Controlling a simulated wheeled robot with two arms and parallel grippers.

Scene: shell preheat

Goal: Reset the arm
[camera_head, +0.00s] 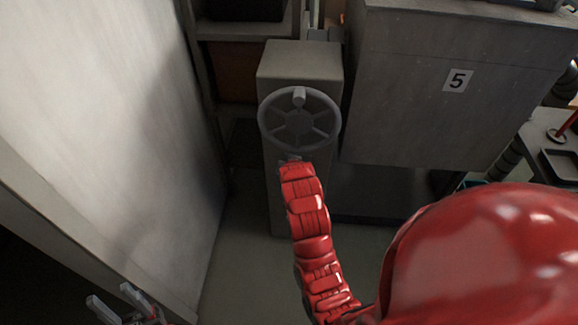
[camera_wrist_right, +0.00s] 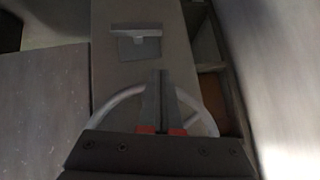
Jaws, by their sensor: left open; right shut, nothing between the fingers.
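My right arm (camera_head: 310,220) is red and reaches up the middle of the head view to a grey handwheel (camera_head: 299,134) with spokes and a small knob. Its gripper end is mostly hidden there, just below the wheel's lower rim. In the right wrist view my right gripper (camera_wrist_right: 161,78) is shut with nothing between its fingers. The wheel's pale rim (camera_wrist_right: 118,102) shows behind and to both sides of the fingers; I cannot tell whether they touch. My left gripper (camera_head: 115,299) is open and empty at the lower left of the head view.
The wheel is on a grey pedestal (camera_head: 301,60). A large grey cabinet marked 5 (camera_head: 410,75) stands to its right, and a pale wall panel (camera_head: 100,110) to the left. A side table (camera_head: 548,133) is at far right. Some floor (camera_head: 240,270) is clear.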

